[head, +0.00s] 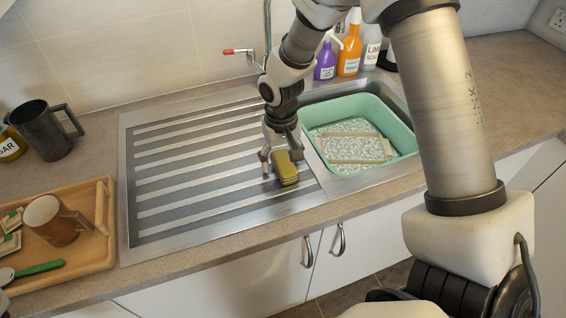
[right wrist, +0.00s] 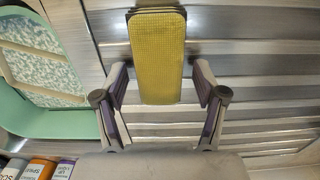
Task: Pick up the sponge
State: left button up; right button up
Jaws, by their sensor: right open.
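The yellow sponge (head: 286,168) lies on the ridged metal drainboard, close to the sink. In the right wrist view the sponge (right wrist: 158,55) is a long yellow block with rounded corners and a darker layered end. My right gripper (head: 279,160) is low over the drainboard at the sponge. In the right wrist view my right gripper (right wrist: 160,82) is open, with one finger on each side of the sponge's near end and visible gaps between. My left gripper is not in either view.
A green basin (head: 397,153) with foamy water sits in the sink right of the sponge. Spray bottles (head: 325,62) stand behind it. A wooden tray (head: 100,240) with a brown mug (head: 52,220) and a dark metal jug (head: 42,132) are at left. The drainboard (head: 190,165) is otherwise clear.

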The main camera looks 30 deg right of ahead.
jog(key=shift+f, duration=0.15)
jog(key=shift+s, duration=0.1)
jog(key=shift+s+r, duration=0.15)
jog(key=shift+r, duration=0.05)
jog(key=c, duration=1)
jog(key=shift+c, duration=0.2)
